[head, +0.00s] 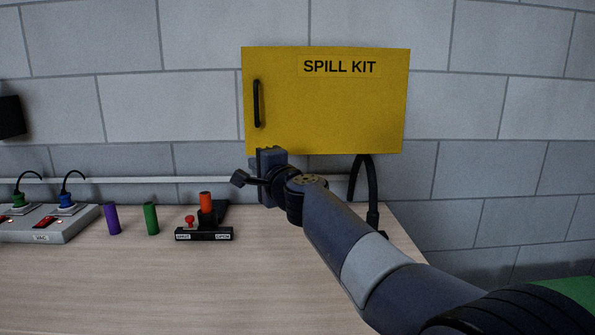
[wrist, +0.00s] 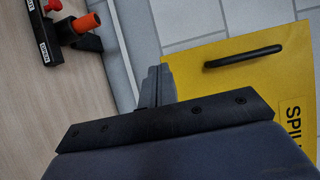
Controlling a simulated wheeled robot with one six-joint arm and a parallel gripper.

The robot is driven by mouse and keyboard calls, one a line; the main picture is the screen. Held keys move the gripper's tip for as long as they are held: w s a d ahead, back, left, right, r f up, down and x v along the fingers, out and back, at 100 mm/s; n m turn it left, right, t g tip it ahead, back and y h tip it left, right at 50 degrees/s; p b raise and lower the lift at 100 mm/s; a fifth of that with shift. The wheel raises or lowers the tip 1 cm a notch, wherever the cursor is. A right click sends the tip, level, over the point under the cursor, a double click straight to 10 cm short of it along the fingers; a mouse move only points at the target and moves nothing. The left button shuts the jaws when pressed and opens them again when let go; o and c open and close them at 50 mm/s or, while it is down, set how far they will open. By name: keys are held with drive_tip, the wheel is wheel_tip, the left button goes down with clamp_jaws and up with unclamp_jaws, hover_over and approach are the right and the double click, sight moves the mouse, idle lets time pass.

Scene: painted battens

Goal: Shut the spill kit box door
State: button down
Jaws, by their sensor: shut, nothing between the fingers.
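The spill kit box door (head: 330,115) is a yellow panel on the wall, lettered SPILL KIT, with a black upright handle (head: 257,104) near its left edge. It faces me nearly square-on, and I see no open gap. I cannot tell whether it is fully shut. My gripper (head: 268,158) is shut and empty, in front of the door's lower left corner, below the handle. In the wrist view, my gripper (wrist: 157,85) is beside the yellow door (wrist: 225,85), with the handle (wrist: 243,56) apart from the fingers. Contact with the door cannot be told.
A wooden bench (head: 150,285) runs below. On it stand a black switch box (head: 204,234) with an orange lever, a green cylinder (head: 151,218), a purple cylinder (head: 112,219) and a grey socket unit (head: 50,228). A pale rail (head: 130,180) crosses the wall.

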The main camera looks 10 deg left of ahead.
drive_tip(key=s+a, duration=0.5)
drive_tip(key=s, duration=0.3)
drive_tip(key=shift+s, duration=0.25)
